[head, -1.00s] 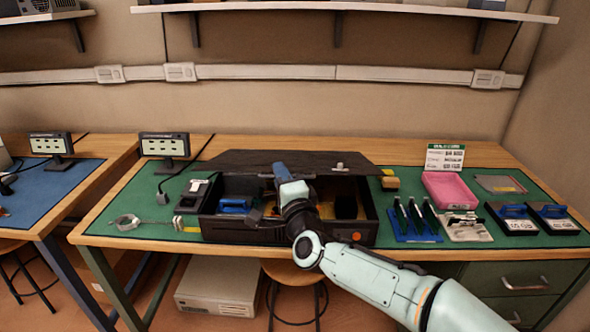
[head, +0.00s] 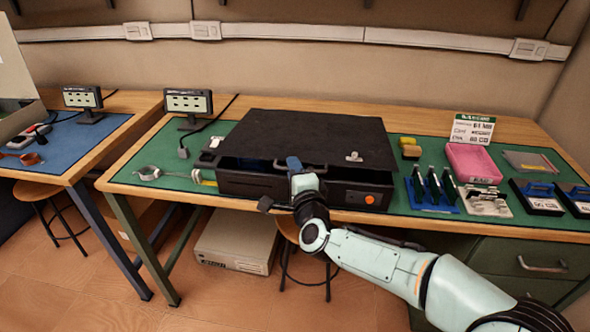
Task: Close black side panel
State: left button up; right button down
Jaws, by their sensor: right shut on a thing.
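The black side panel (head: 300,135) lies as a lid over a black computer case (head: 345,192) on the green mat. It is lowered nearly flat, with a dark gap along its front edge. My right gripper (head: 293,164) is at the panel's front edge, left of its middle, shut on the panel; its fingertips are small in the picture and partly hidden by its own body. The inside of the case is covered. My left gripper is not in view.
Right of the case are a yellow block (head: 410,151), a pink tray (head: 472,162) and a blue rack (head: 431,190) with black upright parts. A small monitor (head: 188,103) stands behind left. A wire strap (head: 149,173) lies on the left of the mat. A stool (head: 290,232) is under the table.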

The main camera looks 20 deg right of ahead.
jog(key=c, duration=1.5)
grip_release()
jog(key=shift+d, duration=0.3)
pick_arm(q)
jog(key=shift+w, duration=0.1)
pick_arm(e)
jog(key=shift+w, duration=0.2)
jog(key=shift+a, duration=0.1)
jog(key=shift+s, duration=0.2)
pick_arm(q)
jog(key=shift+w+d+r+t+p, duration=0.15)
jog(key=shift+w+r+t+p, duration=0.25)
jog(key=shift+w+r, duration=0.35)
pick_arm(e)
jog(key=s, duration=0.4)
jog(key=s+a, duration=0.1)
jog(key=s, duration=0.8)
jog(key=shift+a, duration=0.2)
jog(key=shift+f, duration=0.1)
